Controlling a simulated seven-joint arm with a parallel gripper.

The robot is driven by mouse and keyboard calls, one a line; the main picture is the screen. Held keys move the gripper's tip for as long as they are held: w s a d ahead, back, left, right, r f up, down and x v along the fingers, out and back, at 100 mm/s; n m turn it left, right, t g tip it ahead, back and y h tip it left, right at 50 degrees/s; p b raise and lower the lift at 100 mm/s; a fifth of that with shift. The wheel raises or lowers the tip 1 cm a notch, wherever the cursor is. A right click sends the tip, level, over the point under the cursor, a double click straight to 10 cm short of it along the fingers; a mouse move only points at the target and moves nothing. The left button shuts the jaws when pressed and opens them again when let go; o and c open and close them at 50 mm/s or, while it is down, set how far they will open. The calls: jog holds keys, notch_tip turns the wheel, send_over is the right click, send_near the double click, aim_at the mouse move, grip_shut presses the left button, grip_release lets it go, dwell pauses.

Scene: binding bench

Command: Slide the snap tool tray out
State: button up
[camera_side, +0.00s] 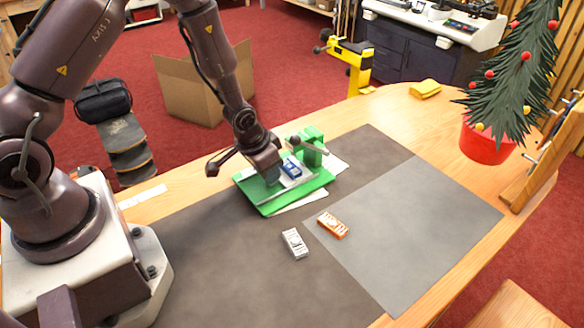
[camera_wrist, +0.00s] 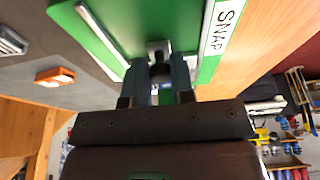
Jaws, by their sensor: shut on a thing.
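The green snap tool (camera_side: 268,208) sits on the dark mat near the table's back edge, with a green upright block (camera_side: 313,152) and a black-ended lever at its far side. A blue piece (camera_side: 291,167) lies on a pale strip on it. The wrist view shows its green plate (camera_wrist: 100,42) and a white label (camera_wrist: 221,30) reading SNAP. My gripper (camera_side: 272,180) is low over the near part of the tool, pointing down. In the wrist view my gripper (camera_wrist: 160,80) has its fingers closed around a small dark knob (camera_wrist: 158,70) on a metal bracket. The tray's outline is partly hidden by my gripper.
A silver piece (camera_side: 295,243) and an orange piece (camera_side: 333,225) lie on the mat in front of the tool. The grey mat (camera_side: 410,220) to the right is clear. A small tree in a red pot (camera_side: 486,145) and a yellow object (camera_side: 425,88) are farther right.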

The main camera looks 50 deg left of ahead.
jog(key=shift+s, duration=3.2)
jog(key=o, duration=0.4)
jog(key=shift+r, duration=5)
